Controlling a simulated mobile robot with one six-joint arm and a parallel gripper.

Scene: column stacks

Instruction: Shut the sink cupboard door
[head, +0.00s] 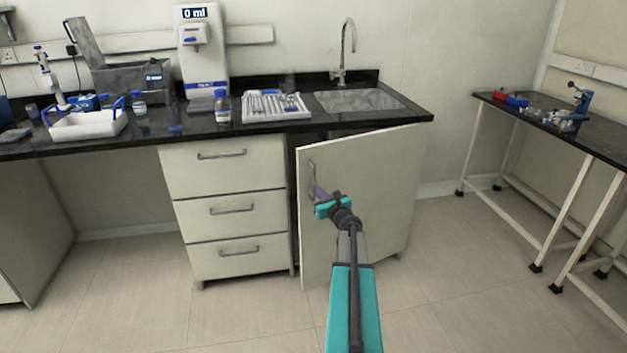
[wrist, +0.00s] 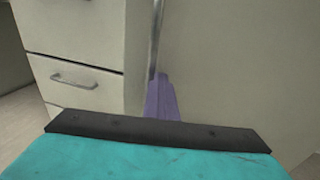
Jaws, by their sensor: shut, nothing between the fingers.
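The sink cupboard door (head: 365,200) stands part open under the sink, hinged at its right side, with its left edge swung out from the cabinet. Its metal bar handle (head: 311,180) is upright near the door's left edge. My gripper (head: 319,193) is shut and empty, with its purple fingers at the handle's lower part in the head view. In the wrist view the purple fingers (wrist: 161,97) reach up to the bar handle (wrist: 155,40), in front of the pale door face (wrist: 240,70). I cannot tell whether they touch it.
A drawer unit (head: 228,211) stands left of the door. The black worktop (head: 150,143) above carries a tray of tools (head: 275,107) and a sink (head: 358,100). A side table (head: 545,120) stands at the right. The floor in front is clear.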

